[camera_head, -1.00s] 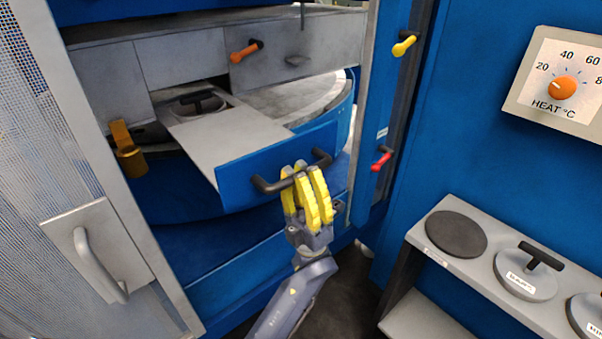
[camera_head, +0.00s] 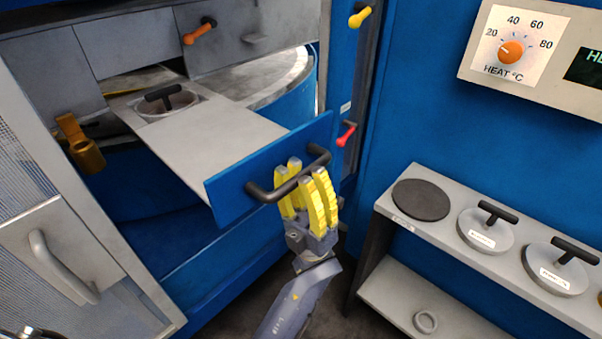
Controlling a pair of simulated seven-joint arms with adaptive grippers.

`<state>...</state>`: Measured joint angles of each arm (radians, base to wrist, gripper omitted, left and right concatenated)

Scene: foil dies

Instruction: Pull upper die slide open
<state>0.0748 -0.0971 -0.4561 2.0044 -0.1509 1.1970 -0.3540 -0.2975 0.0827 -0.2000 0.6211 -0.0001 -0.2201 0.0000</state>
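The upper die slide is a grey plate (camera_head: 205,143) with a blue front panel (camera_head: 235,190) and a black bar handle (camera_head: 258,191). It sticks out of the blue machine towards me. A round die with a black grip (camera_head: 164,93) sits in the plate's rear part, clear of the grey housing. My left gripper (camera_head: 305,180) has yellow fingers closed around the handle's bar, near its middle and right part; the fingers hide some of the bar. My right gripper is not in view.
An orange lever (camera_head: 199,33), a yellow lever (camera_head: 360,17) and a red lever (camera_head: 346,134) are on the machine. A brass bracket (camera_head: 80,146) is left of the slide. A grey shelf (camera_head: 452,238) with lidded dies stands right. Dark floor is open below the slide.

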